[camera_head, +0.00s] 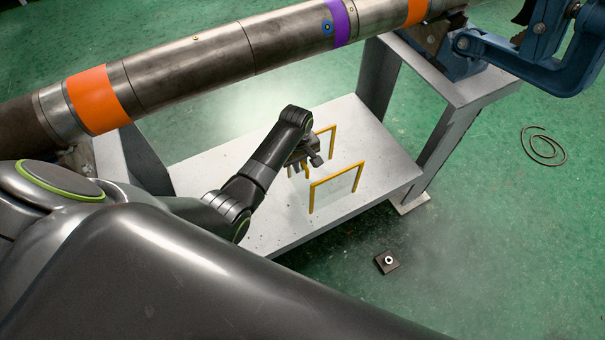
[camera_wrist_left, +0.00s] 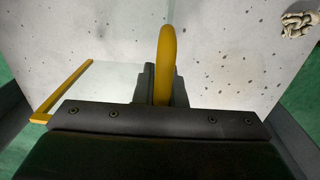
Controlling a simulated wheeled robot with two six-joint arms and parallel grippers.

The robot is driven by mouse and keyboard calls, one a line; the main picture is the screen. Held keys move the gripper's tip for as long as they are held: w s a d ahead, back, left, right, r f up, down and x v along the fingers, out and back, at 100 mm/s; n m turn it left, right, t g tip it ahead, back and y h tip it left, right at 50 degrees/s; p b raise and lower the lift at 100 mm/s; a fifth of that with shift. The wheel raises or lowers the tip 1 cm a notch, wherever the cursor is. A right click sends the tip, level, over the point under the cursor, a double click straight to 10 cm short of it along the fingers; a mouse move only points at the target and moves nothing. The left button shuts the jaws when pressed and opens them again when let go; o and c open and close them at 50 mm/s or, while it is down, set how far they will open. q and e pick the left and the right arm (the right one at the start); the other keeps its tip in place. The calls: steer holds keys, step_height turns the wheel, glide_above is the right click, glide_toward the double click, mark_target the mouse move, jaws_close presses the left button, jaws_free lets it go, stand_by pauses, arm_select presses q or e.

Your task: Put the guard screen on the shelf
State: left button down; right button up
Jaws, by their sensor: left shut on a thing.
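My left gripper (camera_head: 308,160) is shut on the top bar of the rear guard screen (camera_head: 333,142), partly hidden behind the gripper. In the left wrist view, that yellow bar (camera_wrist_left: 166,50) runs between the jaws (camera_wrist_left: 158,85). The held screen is upright, with its lower ends close to the shelf; I cannot tell whether they touch. A second yellow frame with a clear pane (camera_head: 338,174) stands upright in front; it also shows in the left wrist view (camera_wrist_left: 68,88). My right gripper is not in view.
A thick steel pipe (camera_head: 195,72) with orange and purple bands crosses above the shelf. A blue vise (camera_head: 545,45) sits on the right stand. A small dark block (camera_head: 386,262) and a coil (camera_head: 543,145) lie on the green floor. The shelf's near left part is clear.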

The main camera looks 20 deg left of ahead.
arm_select(q)
step_height(320, 180, down, 3)
steer(key=shift+d+f+b, duration=0.1)
steer(key=shift+d+b, duration=0.05)
steer(key=shift+b, duration=0.4)
steer(key=shift+f, duration=0.2)
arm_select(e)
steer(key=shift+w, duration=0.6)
arm_select(q)
steer(key=shift+f, duration=0.1)
steer(key=c, duration=1.5)
jaws_free()
steer(key=shift+s, duration=0.1)
steer(key=shift+f, duration=0.1)
